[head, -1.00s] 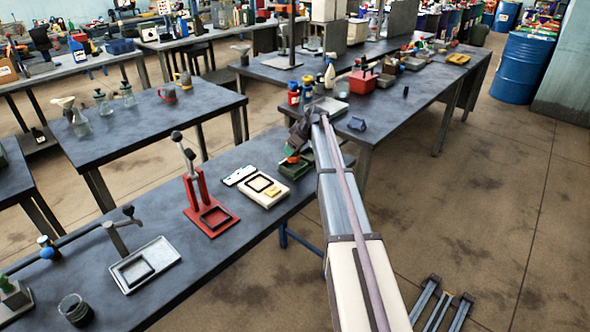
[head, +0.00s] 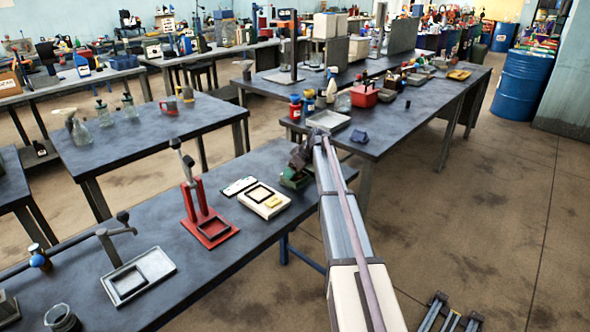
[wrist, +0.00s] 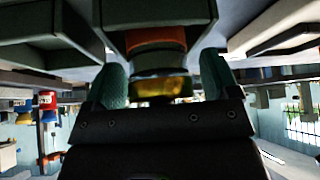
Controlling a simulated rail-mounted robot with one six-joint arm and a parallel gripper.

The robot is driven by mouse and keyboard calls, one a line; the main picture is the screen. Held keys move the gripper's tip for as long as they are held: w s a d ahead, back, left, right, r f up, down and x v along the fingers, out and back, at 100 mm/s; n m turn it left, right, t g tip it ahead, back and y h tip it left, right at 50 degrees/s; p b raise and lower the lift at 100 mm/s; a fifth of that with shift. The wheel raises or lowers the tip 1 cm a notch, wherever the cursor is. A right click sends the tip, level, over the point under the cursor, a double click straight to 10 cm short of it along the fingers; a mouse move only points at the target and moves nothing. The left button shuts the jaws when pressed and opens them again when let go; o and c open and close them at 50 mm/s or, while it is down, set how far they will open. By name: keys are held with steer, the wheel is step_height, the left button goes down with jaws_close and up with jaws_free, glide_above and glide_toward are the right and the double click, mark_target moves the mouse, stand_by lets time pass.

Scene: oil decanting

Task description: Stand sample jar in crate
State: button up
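The sample jar (wrist: 160,88), with amber contents and an orange band, is between the two teal fingers of my gripper (wrist: 162,80) in the wrist view. The fingers sit close on both sides of the jar, and my gripper appears shut on it. The jar's orange end meets a dark box-like shape (wrist: 155,12), which looks like the crate. In the head view my gripper (head: 300,158) is low over the small green crate (head: 292,182) at the bench's far right end. The jar is hidden there behind my gripper and arm.
A white pad with a black frame (head: 262,200) and a red stand (head: 208,225) are left of the crate. A grey tray (head: 138,275) lies nearer. Another bench with a shallow metal tray (head: 328,121) and bottles stands just behind my gripper.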

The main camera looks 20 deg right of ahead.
steer(key=shift+r, duration=0.1)
steer(key=shift+s+r+p, duration=0.1)
steer(key=shift+r+p, duration=0.25)
steer(key=shift+p, duration=0.1)
steer(key=p+v, duration=1)
steer(key=v, duration=0.2)
steer(key=s+a+f+m+g+h, duration=0.1)
steer(key=s+a+f+m+g, duration=0.2)
steer(key=s+a, duration=1.4)
steer(key=s+a+m+g+h, duration=0.1)
steer(key=s+a+m, duration=0.1)
steer(key=s+a, duration=0.3)
steer(key=s+a+m+g+h, duration=0.1)
steer(key=s+a, duration=0.5)
steer(key=s, duration=0.7)
steer(key=shift+a+f+m+h, duration=0.2)
steer(key=shift+m+h, duration=0.1)
steer(key=shift+m, duration=0.1)
